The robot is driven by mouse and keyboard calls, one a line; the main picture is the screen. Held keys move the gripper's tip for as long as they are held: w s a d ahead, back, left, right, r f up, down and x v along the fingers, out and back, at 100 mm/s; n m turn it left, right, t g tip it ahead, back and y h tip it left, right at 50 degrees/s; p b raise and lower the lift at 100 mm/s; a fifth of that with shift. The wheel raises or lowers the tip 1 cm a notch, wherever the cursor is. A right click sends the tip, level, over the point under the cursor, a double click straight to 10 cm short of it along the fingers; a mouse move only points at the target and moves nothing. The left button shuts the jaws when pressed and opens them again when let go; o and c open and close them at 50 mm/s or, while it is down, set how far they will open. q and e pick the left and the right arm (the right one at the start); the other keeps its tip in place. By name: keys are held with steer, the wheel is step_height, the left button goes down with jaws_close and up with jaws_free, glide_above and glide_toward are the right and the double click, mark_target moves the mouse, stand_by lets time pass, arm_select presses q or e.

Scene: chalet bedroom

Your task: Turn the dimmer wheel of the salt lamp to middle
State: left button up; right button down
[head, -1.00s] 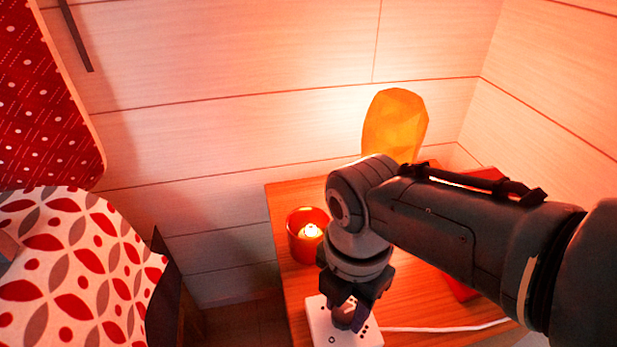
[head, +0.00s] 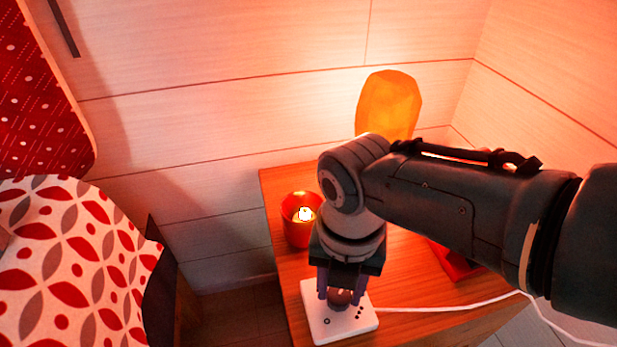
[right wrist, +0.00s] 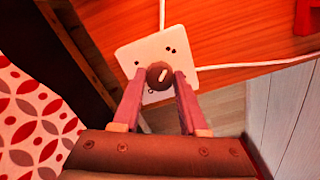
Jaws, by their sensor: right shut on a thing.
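The salt lamp (head: 388,103) glows orange at the back of the wooden nightstand, its lower part hidden behind my right arm. Its dimmer is a white square box (head: 318,320) near the nightstand's front left edge, with a dark round wheel (right wrist: 159,75) on top. The wheel has a pale line mark, and small dark marks sit around it on the box. My right gripper (head: 341,298) points down at the box. In the right wrist view its two fingers (right wrist: 159,82) are on opposite sides of the wheel, shut on it. My left gripper is not in view.
A red cup with a lit candle (head: 299,232) stands behind the dimmer, close to my right gripper. A red object (head: 452,262) lies partly under my right arm. A white cord (head: 440,308) runs right from the box. The bed (head: 70,265) is at left.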

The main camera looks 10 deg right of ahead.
mark_target(339, 294)
stand_by(0.3)
steer(key=shift+c, duration=2.2)
jaws_free()
steer(key=shift+r+p, duration=0.45)
step_height(339, 294, up, 9)
steer(key=p, duration=0.6)
steer(key=shift+p, duration=0.35)
